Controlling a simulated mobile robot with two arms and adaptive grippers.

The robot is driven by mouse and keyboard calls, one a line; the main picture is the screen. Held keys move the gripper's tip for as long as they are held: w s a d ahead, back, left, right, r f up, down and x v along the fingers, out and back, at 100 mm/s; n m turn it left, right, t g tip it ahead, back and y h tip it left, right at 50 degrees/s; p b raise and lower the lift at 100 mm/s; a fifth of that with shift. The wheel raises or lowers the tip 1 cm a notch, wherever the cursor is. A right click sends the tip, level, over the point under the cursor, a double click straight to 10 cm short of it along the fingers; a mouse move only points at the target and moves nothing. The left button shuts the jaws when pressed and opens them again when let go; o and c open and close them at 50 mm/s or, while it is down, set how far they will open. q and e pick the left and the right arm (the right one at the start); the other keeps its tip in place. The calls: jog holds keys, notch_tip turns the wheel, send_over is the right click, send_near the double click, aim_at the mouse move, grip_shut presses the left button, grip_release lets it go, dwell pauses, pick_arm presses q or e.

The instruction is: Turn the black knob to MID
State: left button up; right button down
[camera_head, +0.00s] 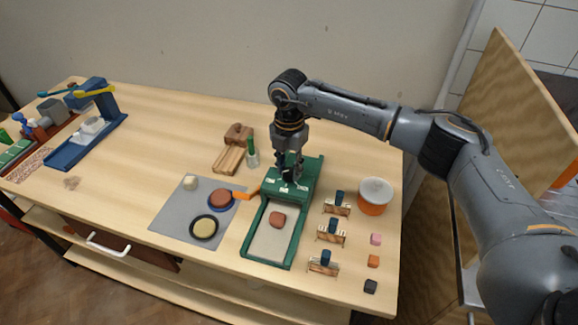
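A green press-like device (257,226) stands right of the table's middle, with a pale bed holding a reddish-brown piece (277,219). Small white labels (270,184) sit on its raised rear block; their text is too small to read. The black knob (288,176) shows only as a small dark shape on top of that block, mostly hidden by the gripper, and its setting cannot be read. My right gripper (289,171) points down right over the knob, its fingertips at or very close to it. Whether the fingers grip it is unclear. My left gripper is out of view.
An orange lever (246,194) sticks out from the device's left side. Left of it lies a grey mat (172,222) with round pieces. Right are several blue-handled stamps, small blocks and an orange tub (373,206).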

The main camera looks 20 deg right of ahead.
jog(key=shift+f+n+b, duration=0.15)
jog(key=shift+n+b, duration=0.65)
jog(key=shift+b, duration=0.05)
jog(key=n+b, duration=0.3)
jog(key=n, duration=0.1)
jog(key=n+b, duration=0.2)
jog(key=n, duration=0.1)
jog(key=shift+n, duration=0.3)
jog(key=shift+n+b, duration=0.8)
jog(key=shift+n, duration=0.4)
jog(key=c, duration=1)
grip_release()
